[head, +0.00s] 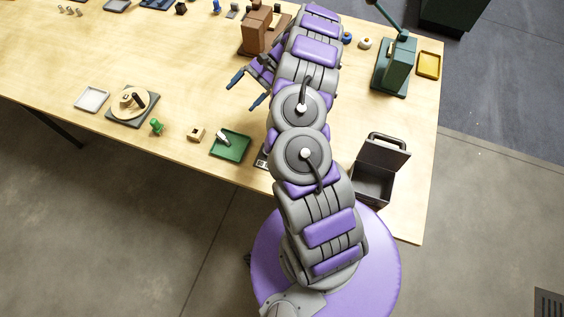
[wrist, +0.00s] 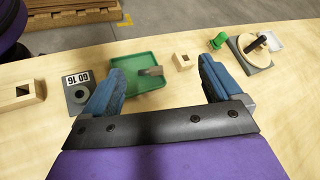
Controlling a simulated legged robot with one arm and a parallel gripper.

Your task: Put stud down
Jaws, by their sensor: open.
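A small pale grey stud (head: 222,139) lies in the green tray (head: 232,155) near the table's front edge. In the wrist view the stud (wrist: 152,71) lies tilted or on its side in the tray (wrist: 150,98), in the space between my fingers. My gripper (head: 247,91) is open and empty, with its blue fingers apart. In the head view it is above the table, behind the tray and up from it in the picture. No finger visibly touches the stud.
A wooden block with a hole (head: 196,135), a green peg-like piece (head: 157,127) and a grey base with a round disc (head: 131,105) stand left of the tray. An open dark box (head: 373,184) is at right. A marked plate (wrist: 78,90) lies beside the tray.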

